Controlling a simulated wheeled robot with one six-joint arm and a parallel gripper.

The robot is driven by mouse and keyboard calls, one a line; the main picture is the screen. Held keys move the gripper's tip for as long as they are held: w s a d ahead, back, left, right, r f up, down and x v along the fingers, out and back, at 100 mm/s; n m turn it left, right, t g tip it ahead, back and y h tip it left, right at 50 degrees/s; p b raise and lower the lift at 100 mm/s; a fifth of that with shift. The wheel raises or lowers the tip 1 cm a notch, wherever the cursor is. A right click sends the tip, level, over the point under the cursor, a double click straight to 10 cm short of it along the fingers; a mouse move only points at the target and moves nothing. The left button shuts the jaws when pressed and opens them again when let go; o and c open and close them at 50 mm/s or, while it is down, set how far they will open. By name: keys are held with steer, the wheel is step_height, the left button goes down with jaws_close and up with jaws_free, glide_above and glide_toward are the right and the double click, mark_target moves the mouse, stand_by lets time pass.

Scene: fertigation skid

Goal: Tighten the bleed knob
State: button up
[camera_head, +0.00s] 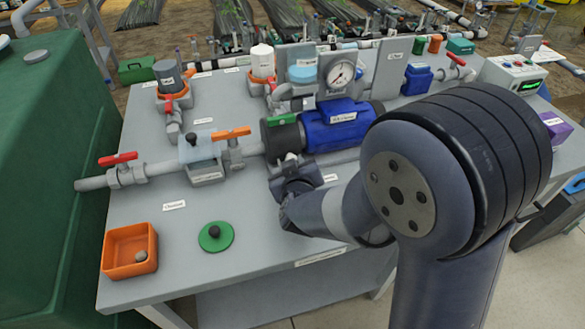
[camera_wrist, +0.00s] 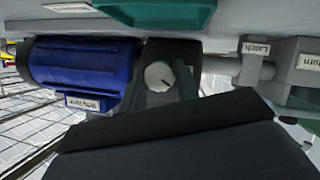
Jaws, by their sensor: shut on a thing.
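The bleed knob (camera_wrist: 158,77) is a small round pale grey knob with a dark mark at its edge. In the wrist view it sits against the dark pump end, beside the blue motor (camera_wrist: 82,75). My gripper (camera_wrist: 168,88) is shut on the knob; one dark finger shows just right of it, and the other is hard to make out. In the head view my gripper (camera_head: 292,178) is at the front of the black pump head (camera_head: 283,139), left of the blue motor (camera_head: 337,127). The knob is hidden there behind my gripper and wrist.
A pipe with a red-handled valve (camera_head: 120,160) and an orange-handled valve (camera_head: 232,135) runs left of the pump. An orange tray (camera_head: 112,262) and a green disc (camera_head: 216,238) lie on the front bench. A pressure gauge (camera_head: 341,74) stands behind. The bench's front left is mostly clear.

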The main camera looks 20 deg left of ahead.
steer(key=m+g+y+b, duration=0.1)
steer(key=m+b, duration=0.1)
steer(key=b, duration=0.2)
steer(key=shift+w+f, duration=0.1)
steer(key=shift+f, duration=0.1)
steer(key=m+y+b, duration=0.1)
steer(key=b, duration=0.3)
steer(key=shift+d+g, duration=0.1)
steer(key=shift+g, duration=0.2)
steer(key=m+y+b, duration=0.1)
steer(key=b, duration=0.6)
steer(key=shift+f, duration=0.15)
steer(key=m+g+b, duration=0.1)
steer(key=b, duration=0.6)
steer(key=shift+w+d+m+y+b, duration=0.1)
steer(key=shift+m+y+b, duration=0.2)
steer(key=shift+y, duration=0.1)
steer(key=m+b, duration=0.1)
steer(key=b, duration=0.3)
steer(key=shift+r+y, duration=0.2)
steer(key=shift+y, duration=0.2)
steer(key=shift+r+m+g+y+b, duration=0.15)
steer(key=shift+m+g+y+b, duration=0.25)
steer(key=shift+b, duration=0.45)
steer(key=o, duration=1)
